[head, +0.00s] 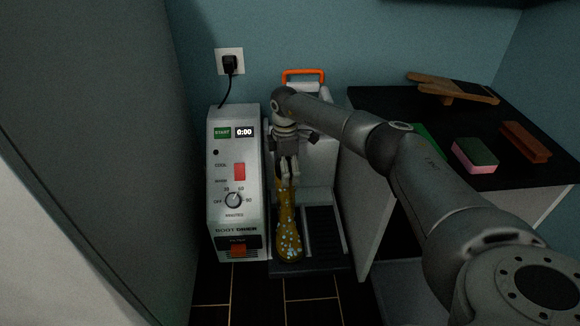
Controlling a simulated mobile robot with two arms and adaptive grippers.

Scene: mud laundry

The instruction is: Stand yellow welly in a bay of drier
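The yellow welly (289,238), with pale blue spots, is upright in the left bay of the drier (235,150), beside its control panel. Its foot points toward me and is low over the bay's dark floor; I cannot tell if the sole touches it. My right gripper (289,178) comes down from above with its fingers close together at the top of the boot shaft, apparently shut on it. The gripper hides part of the boot's rim. The drier's right bay (325,228) looks empty. My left gripper is out of view.
A dark-topped bench (385,108) stands at the right with a wooden boot jack (450,88), a green and pink sponge (474,155) and a reddish-brown block (525,142). A grey panel is close on the left. Tiled floor (260,295) is clear in front.

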